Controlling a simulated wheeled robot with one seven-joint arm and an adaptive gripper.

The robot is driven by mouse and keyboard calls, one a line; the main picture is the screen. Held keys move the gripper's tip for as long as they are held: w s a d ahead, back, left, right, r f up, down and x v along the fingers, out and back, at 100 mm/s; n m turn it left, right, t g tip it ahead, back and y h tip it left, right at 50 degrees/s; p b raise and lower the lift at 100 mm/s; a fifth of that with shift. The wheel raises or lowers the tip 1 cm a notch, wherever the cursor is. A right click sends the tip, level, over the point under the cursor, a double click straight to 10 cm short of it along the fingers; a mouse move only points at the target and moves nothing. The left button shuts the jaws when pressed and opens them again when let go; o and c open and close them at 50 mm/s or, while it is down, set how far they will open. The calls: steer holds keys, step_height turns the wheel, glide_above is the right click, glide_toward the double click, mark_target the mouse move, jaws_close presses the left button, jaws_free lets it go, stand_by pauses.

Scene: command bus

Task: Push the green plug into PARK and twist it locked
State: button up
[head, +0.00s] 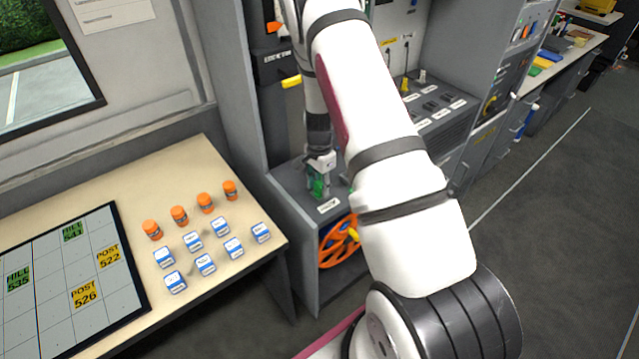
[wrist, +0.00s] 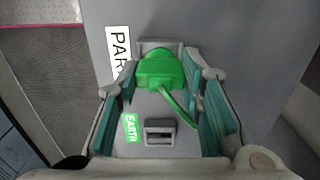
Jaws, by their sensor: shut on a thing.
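The green plug (wrist: 160,70) is between the two fingertips of my gripper (wrist: 160,80) in the wrist view, and my gripper is shut on it. The plug's front meets the grey PARK socket (wrist: 160,43), beside the partly hidden PARK label (wrist: 117,50). How deep it sits and whether it is twisted cannot be told. Its green cord (wrist: 182,109) trails back between the fingers. In the head view my gripper (head: 320,172) points down at the grey cabinet top, with the green plug (head: 318,188) at its tips.
An orange reel (head: 336,245) sits below the cabinet top. A table (head: 215,165) at left holds orange-capped jars, small blue-and-white boxes and a board.

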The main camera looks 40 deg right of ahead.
steer(key=shift+f, duration=0.1)
stand_by(0.3)
steer(key=shift+m+b, duration=0.85)
steer(key=shift+m, duration=1.15)
steer(key=shift+s, duration=0.1)
steer(key=shift+f+m+b, duration=0.1)
steer(key=shift+m+b, duration=0.3)
steer(key=shift+m, duration=0.3)
steer(key=shift+m+b, duration=0.5)
steer(key=shift+m, duration=0.8)
steer(key=shift+m+b, duration=0.45)
steer(key=shift+m, duration=0.55)
